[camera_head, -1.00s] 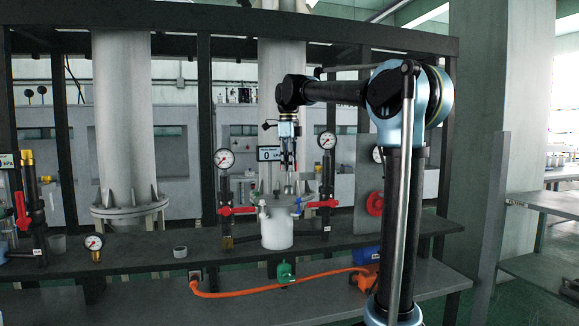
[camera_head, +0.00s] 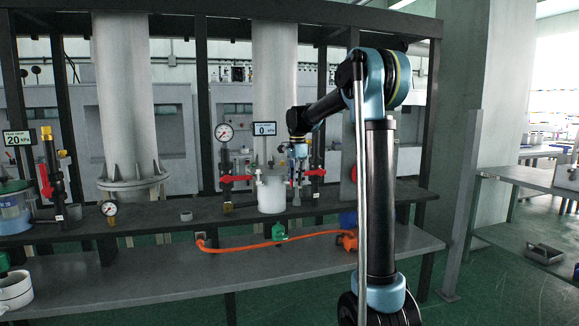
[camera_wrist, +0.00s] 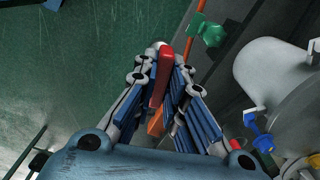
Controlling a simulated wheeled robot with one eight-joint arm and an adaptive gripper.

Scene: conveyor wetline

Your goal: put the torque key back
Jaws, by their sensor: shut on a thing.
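My gripper (camera_head: 296,176) hangs just right of the white pot (camera_head: 271,194) in the head view. In the wrist view my gripper (camera_wrist: 166,55) is closed around a slim red piece (camera_wrist: 163,76), which lies between the fingers. It looks like the handle of the torque key. The rest of the key is hidden by the fingers, and in the head view it is too small to make out. The white pot (camera_wrist: 268,72) is at the right of the wrist view, apart from the fingers. The key's holder cannot be made out.
A dark bench (camera_head: 225,214) carries a dial gauge (camera_head: 108,208) and a small grey ring (camera_head: 186,215). An orange hose (camera_head: 240,247) and green valve (camera_head: 280,231) are below the bench edge. Green floor (camera_wrist: 70,70) is open at left.

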